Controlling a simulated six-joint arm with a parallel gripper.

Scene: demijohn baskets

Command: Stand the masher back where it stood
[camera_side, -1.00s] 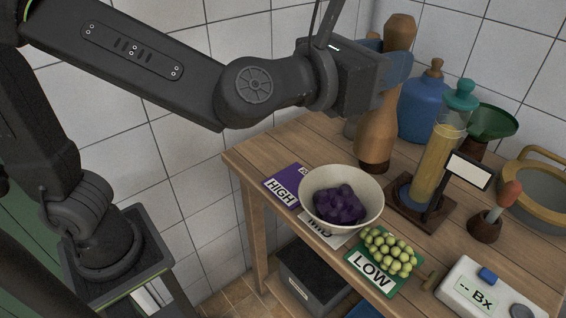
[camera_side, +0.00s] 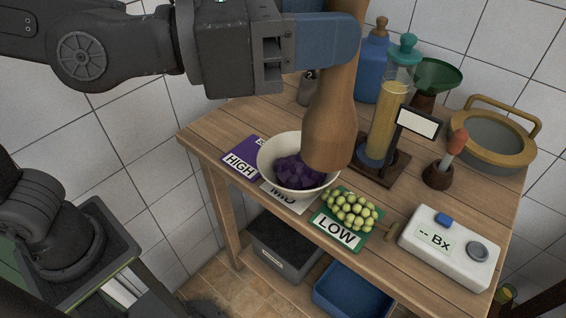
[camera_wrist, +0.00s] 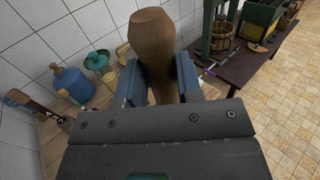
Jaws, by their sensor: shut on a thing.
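The wooden masher (camera_side: 330,125) is upright in my gripper (camera_side: 325,42), whose blue fingers are shut on its upper part. Its thick lower end overlaps the right rim of the cream bowl (camera_side: 265,163) in the side view. I cannot tell how high that end is above the bowl or table. Dark purple grapes (camera_side: 293,170) lie in the bowl. In the wrist view the masher's rounded top (camera_wrist: 152,38) sticks out between the fingers of my gripper (camera_wrist: 158,82).
Right of the masher stands a yellow-filled cylinder (camera_side: 385,122) with a sign, on a wooden base. A blue bottle (camera_side: 372,70) is behind. Green grapes (camera_side: 350,209) lie on the LOW card in front. A white meter (camera_side: 448,247) sits at the front right.

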